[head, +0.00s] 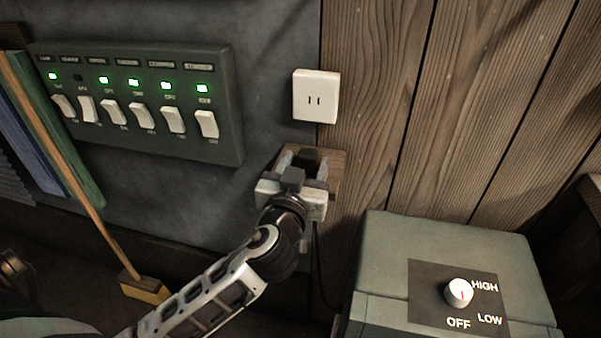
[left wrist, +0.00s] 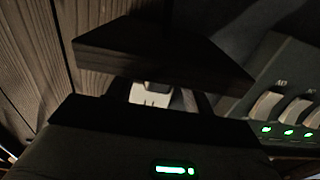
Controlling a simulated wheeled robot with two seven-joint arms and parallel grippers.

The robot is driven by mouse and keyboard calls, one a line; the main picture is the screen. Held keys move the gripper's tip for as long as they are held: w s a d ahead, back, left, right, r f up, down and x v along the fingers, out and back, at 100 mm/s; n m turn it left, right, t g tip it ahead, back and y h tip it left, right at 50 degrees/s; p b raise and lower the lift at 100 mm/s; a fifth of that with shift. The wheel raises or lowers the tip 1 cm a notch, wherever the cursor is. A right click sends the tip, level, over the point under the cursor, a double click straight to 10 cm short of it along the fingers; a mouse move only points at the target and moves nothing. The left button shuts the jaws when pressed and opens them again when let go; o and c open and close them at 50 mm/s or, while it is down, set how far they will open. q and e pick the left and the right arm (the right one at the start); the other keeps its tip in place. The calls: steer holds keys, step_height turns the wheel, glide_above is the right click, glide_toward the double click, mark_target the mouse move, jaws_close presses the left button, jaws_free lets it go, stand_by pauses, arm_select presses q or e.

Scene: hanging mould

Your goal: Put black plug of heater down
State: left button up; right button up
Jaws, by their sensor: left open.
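My left gripper (head: 304,166) is open in front of a small wooden ledge (head: 337,164) on the wall. A dark block that looks like the black plug (head: 309,155) shows between its fingertips, at the ledge. Whether the fingers touch it cannot be told. A thin dark cord (head: 318,272) hangs below the gripper. In the left wrist view a dark wooden slab (left wrist: 160,52), seemingly the ledge, covers most of the space ahead of the fingers, and the plug cannot be made out clearly. My right gripper is not in view.
A white wall socket (head: 316,96) with empty slots is above the ledge. A green heater (head: 440,235) with a dial (head: 458,292) stands at the lower right. A switch panel (head: 140,100) with several switches is on the left wall. A broom (head: 75,170) leans below it.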

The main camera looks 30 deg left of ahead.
arm_select(q)
steer(key=shift+r+p, duration=0.45)
steer(key=shift+r, duration=0.1)
steer(key=shift+s+d, duration=0.1)
steer(key=shift+s, duration=0.15)
steer(key=b+v, duration=0.3)
steer(key=v, duration=0.8)
steer(key=s+d+f+m+g+h, duration=0.2)
steer(key=s+d+f+g+h, duration=0.1)
steer(key=f, duration=0.6)
steer(key=s+d+f+m+g+h, duration=0.2)
steer(key=s+d+f+g+h, duration=0.1)
steer(key=f, duration=0.6)
steer(key=shift+d+f+m+h, duration=0.4)
steer(key=shift+d+h, duration=0.25)
steer(key=shift+h, duration=0.55)
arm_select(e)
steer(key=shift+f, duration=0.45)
arm_select(q)
steer(key=shift+s, duration=0.1)
